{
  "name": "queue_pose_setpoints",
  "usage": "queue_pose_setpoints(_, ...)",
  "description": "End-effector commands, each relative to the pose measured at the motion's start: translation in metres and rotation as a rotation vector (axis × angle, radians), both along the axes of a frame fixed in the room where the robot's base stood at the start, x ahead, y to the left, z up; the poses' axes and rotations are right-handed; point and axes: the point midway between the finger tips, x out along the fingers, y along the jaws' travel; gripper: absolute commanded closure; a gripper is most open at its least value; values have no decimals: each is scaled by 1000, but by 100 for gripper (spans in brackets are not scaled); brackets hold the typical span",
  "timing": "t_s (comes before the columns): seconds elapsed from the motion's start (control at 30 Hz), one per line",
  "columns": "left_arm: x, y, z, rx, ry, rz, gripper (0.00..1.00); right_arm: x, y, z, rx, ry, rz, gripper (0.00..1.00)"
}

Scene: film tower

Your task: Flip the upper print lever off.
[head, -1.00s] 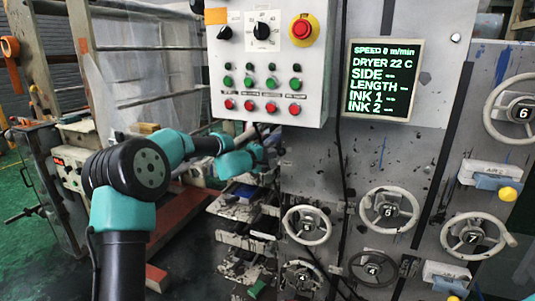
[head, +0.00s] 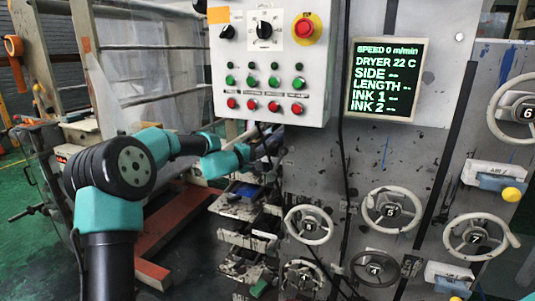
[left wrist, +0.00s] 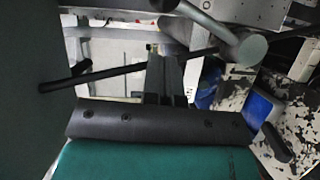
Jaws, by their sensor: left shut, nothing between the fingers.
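A pale rod (head: 243,137), which looks like a lever handle, slants up to the right just below the button panel. I cannot tell for sure that it is the upper print lever. My left gripper (head: 262,150) is beside and just below this rod, partly lost against the dark machine; it is shut and holds nothing. In the left wrist view a grey round-ended rod (left wrist: 228,35) hangs at the top, above my dark gripper body. Whether they touch is not clear. My right gripper is out of view.
The button panel (head: 265,88) overhangs close above my left gripper. Dark cables hang beside it. Handwheels (head: 309,224) and a lit screen (head: 387,80) are on the machine front at right. Ink-stained trays (head: 240,207) lie below the gripper.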

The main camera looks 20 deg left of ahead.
Motion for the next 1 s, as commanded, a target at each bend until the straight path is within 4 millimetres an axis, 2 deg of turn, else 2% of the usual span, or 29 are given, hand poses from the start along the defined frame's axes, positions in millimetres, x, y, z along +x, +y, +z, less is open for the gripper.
queue_pose_setpoints(0.2,-41,20,2,1,-1,4,100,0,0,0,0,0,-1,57)
queue_pose_setpoints(0.43,-71,33,2,0,-1,2,100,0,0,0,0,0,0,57)
queue_pose_setpoints(0.6,-78,37,2,0,-1,2,100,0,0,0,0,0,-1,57)
queue_pose_setpoints(1.0,-78,37,2,0,-1,1,100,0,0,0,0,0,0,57)
